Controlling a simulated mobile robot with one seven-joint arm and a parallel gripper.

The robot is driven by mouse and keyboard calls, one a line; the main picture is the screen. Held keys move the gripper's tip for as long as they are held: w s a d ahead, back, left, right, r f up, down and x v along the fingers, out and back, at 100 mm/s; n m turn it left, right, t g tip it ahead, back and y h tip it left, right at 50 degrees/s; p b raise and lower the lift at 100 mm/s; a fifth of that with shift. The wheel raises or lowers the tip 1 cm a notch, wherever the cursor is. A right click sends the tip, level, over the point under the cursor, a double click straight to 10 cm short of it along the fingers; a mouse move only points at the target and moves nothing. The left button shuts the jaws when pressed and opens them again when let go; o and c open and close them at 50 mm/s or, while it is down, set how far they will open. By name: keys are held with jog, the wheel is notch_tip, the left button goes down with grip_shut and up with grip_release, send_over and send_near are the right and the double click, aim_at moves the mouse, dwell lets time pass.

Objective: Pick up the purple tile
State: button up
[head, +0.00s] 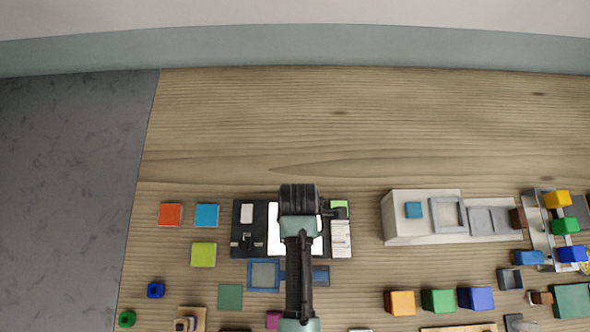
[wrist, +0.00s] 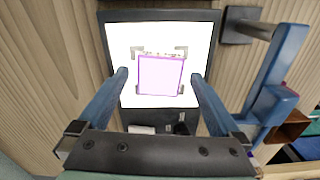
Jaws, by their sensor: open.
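The purple tile (wrist: 160,76) shows in the wrist view as a pale violet square. It lies on a bright white panel (wrist: 122,50) set in a black frame, with grey corner marks around it. My gripper (wrist: 159,74) is open, its two blue fingers on either side of the tile with a gap at each side. In the head view my arm and gripper (head: 298,200) cover the middle of the black board (head: 243,215), and the tile is hidden behind them. How far the fingers are above the panel is hard to tell.
Orange (head: 170,214), blue (head: 206,215) and lime (head: 203,254) tiles lie left of the board. A grey block with recesses (head: 430,228) stands to the right, with several coloured cubes in front. In the wrist view a blue frame-like object (wrist: 276,100) stands close to the right finger. The table's back is clear.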

jog(key=shift+f, duration=0.65)
jog(key=c, duration=1.5)
jog(key=shift+r, duration=0.1)
